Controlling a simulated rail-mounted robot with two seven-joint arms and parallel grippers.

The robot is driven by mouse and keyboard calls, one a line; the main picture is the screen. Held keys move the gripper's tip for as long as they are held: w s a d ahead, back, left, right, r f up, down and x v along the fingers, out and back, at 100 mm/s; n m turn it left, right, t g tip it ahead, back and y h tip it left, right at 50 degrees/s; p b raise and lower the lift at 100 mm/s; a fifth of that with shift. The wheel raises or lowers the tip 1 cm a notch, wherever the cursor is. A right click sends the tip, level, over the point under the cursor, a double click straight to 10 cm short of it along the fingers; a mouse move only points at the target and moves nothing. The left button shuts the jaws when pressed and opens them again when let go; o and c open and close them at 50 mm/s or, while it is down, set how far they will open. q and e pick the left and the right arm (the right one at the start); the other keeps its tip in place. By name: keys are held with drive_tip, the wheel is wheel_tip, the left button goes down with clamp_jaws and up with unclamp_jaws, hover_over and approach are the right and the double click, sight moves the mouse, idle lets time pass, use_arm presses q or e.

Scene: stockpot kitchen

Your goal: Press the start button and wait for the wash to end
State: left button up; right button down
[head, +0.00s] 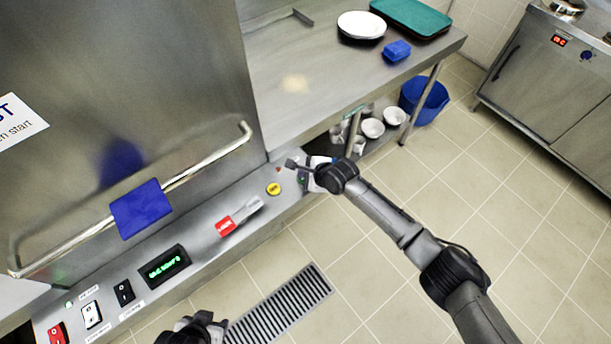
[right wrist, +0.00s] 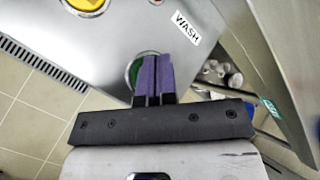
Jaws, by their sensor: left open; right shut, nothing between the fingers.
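The dishwasher's control panel (head: 215,245) runs below its large steel hood (head: 120,60). A green button (right wrist: 133,72) beside a WASH label (right wrist: 187,27) is partly hidden behind my right gripper (right wrist: 154,62) in the right wrist view. The purple fingers are shut, empty, with their tips over the button; I cannot tell whether they touch it. In the head view my right gripper (head: 302,174) is at the panel's right end. A green-lit display (head: 165,264) is on the panel, its text too small to read. My left gripper (head: 205,322) is open at the bottom edge, away from the panel.
A yellow button (head: 273,188), a red-tagged lever (head: 240,215) and several switches share the panel. A handle bar (head: 205,162) with a blue pad (head: 141,208) crosses the hood. A steel table (head: 310,85) stands right, a blue bucket (head: 424,100) beyond.

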drive_tip(key=shift+f, duration=0.5)
idle(0.6)
idle(0.3)
drive_tip(key=shift+r, duration=0.1)
drive_tip(key=shift+r+p, duration=0.65)
drive_tip(key=shift+p, duration=0.4)
drive_tip(key=shift+r, duration=0.15)
